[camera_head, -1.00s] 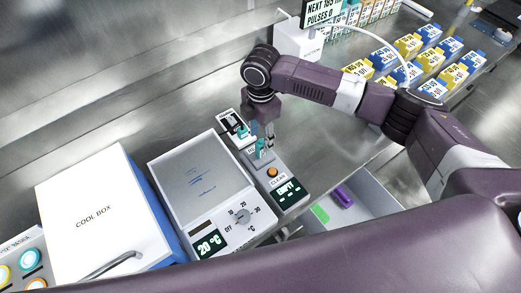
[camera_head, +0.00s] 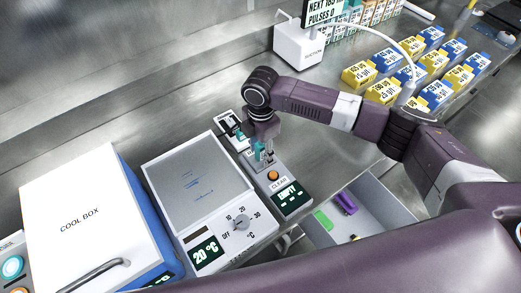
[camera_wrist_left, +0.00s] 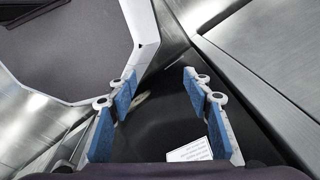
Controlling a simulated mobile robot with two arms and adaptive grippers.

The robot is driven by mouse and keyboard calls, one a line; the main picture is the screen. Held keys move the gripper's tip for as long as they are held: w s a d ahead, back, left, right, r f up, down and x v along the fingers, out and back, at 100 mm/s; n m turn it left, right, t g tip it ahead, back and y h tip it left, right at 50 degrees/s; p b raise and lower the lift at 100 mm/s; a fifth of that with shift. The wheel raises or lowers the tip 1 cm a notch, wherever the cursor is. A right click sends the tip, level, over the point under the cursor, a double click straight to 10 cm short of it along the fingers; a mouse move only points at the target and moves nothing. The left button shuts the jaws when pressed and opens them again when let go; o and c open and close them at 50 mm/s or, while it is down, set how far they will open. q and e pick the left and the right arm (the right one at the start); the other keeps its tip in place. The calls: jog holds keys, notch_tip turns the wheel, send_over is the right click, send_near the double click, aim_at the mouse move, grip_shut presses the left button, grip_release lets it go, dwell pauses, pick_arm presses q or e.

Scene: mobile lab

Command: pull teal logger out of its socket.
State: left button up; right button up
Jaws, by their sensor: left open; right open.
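A teal logger (camera_head: 258,147) stands at the back end of the grey reader unit (camera_head: 286,207), whose display reads EMPTY. My right gripper (camera_head: 265,157) points down at it with jaws open, its fingers beside the logger and partly hiding it. I cannot tell whether the fingers touch it, and the socket is hidden. Another small teal piece (camera_head: 240,133) shows on the black-and-white unit (camera_head: 228,121) just behind. My left gripper (camera_wrist_left: 160,88) shows only in the left wrist view, open and empty, with blue pads apart.
Left of the reader are a dial unit (camera_head: 205,252) reading 20 °C and a white cool box (camera_head: 75,205). An open drawer (camera_head: 391,207) with green and purple items lies at the right front. Yellow and blue boxes (camera_head: 382,91) and a suction unit (camera_head: 299,45) stand behind.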

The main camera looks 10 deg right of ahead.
dwell(0.4)
jog(key=shift+p, duration=0.45)
jog(key=shift+p, duration=0.35)
jog(key=shift+c, duration=0.6)
grip_shut()
jog(key=shift+r, duration=0.1)
